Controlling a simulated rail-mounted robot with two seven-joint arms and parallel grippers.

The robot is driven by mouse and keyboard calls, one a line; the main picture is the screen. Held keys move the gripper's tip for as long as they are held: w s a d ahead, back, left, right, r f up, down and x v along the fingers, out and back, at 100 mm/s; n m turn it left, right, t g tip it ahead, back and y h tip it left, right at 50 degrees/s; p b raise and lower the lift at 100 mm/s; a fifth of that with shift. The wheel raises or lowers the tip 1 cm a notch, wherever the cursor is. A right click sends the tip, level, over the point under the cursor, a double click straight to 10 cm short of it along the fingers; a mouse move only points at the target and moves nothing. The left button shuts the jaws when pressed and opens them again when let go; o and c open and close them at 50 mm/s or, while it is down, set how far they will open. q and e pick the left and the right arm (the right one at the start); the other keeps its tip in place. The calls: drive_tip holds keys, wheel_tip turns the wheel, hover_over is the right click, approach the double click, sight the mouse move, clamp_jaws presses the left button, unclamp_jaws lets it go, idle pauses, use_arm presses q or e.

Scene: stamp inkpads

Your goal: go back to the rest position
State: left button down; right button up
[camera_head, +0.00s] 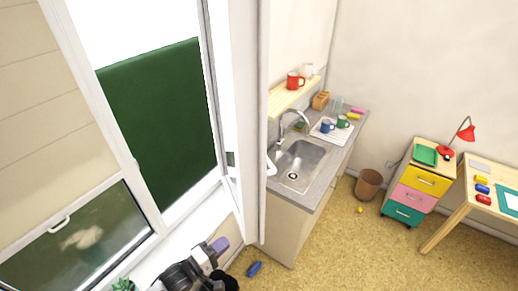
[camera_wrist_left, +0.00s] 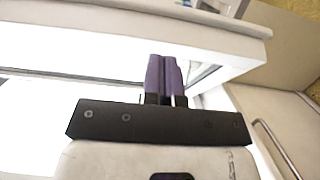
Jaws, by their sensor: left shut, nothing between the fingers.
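My left gripper (camera_head: 221,243) is at the bottom of the head view, in front of the white window sill. Its purple fingers point up and to the right. In the left wrist view the two purple fingers (camera_wrist_left: 164,75) lie together, shut, with nothing between them. My right gripper is not in view. Small yellow (camera_head: 481,180), blue (camera_head: 482,189) and red (camera_head: 483,199) blocks, perhaps inkpads, sit on the wooden desk (camera_head: 452,222) at the far right, well away from my gripper.
The window frame (camera_head: 150,215) and sill are close beside my left arm. A drawer unit (camera_head: 415,190) and a brown bin (camera_head: 368,184) stand farther right. A blue object (camera_head: 254,268) lies on the cork floor, which is mostly clear.

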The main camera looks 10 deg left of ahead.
use_arm(q)
wheel_tip(320, 180, down, 6)
drive_tip(key=s+a+f+m+g+y, duration=0.1)
drive_tip(key=m+g+y, duration=0.35)
drive_tip(key=m, duration=0.65)
drive_tip(key=s+a+r+m+g+y, duration=0.2)
drive_tip(key=s+r+m+y, duration=0.45)
drive_tip(key=s+r, duration=0.5)
drive_tip(key=s+f+n+g, duration=0.2)
drive_tip(key=s+f, duration=0.1)
drive_tip(key=s, duration=0.7)
drive_tip(key=s+a+f+n+g, duration=0.1)
drive_tip(key=s+f+n+g, duration=0.1)
drive_tip(key=s, duration=0.8)
wheel_tip(320, 180, down, 3)
drive_tip(key=shift+s+a+r+n, duration=0.2)
drive_tip(key=shift+s+n, duration=0.2)
drive_tip(key=shift+n, duration=0.05)
